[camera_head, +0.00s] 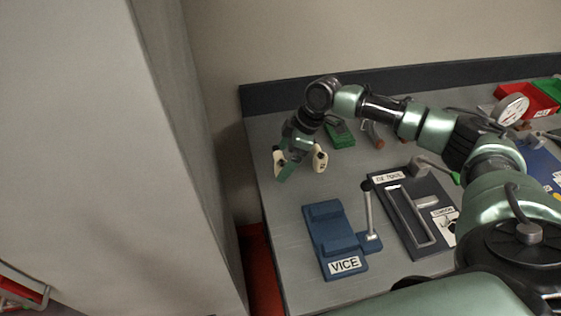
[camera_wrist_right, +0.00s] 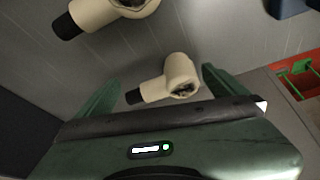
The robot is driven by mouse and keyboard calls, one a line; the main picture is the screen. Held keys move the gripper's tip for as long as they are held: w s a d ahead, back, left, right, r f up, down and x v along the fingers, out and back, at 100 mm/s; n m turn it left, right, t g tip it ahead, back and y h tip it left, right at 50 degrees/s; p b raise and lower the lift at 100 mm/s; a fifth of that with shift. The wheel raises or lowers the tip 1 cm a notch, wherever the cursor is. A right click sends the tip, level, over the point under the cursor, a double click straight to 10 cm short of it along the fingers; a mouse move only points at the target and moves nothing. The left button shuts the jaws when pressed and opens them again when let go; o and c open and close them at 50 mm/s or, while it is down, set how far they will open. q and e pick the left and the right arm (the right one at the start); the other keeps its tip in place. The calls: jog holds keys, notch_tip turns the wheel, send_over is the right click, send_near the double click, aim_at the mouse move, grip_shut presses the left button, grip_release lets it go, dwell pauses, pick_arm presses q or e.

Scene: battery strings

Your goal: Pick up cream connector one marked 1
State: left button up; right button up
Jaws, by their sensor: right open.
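Two cream connectors with dark ends lie at the table's far left. One connector (camera_head: 279,163) is close to the table's left edge; the other connector (camera_head: 320,157) lies to its right. I cannot read a number on either one. My right gripper (camera_head: 297,158) is open and low over the table by them. In the wrist view, the open green fingers (camera_wrist_right: 162,80) stand on either side of one cream connector (camera_wrist_right: 178,76), apart from it. The second connector (camera_wrist_right: 108,12) is partly cut off at the top left. My left gripper is not in view.
A blue vice (camera_head: 335,240) stands in front of the connectors, beside a dark fixture board (camera_head: 408,225). A green block (camera_head: 340,135) lies behind. Red and green bins (camera_head: 527,101) are at the back right. A large grey panel (camera_head: 95,150) rises left of the table.

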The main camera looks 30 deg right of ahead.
jog(key=shift+w+a+f, duration=0.1)
jog(key=shift+a+f, duration=0.05)
jog(key=shift+f, duration=0.3)
jog(key=shift+c, duration=0.3)
jog(key=c, duration=1.3)
jog(key=shift+r, duration=0.15)
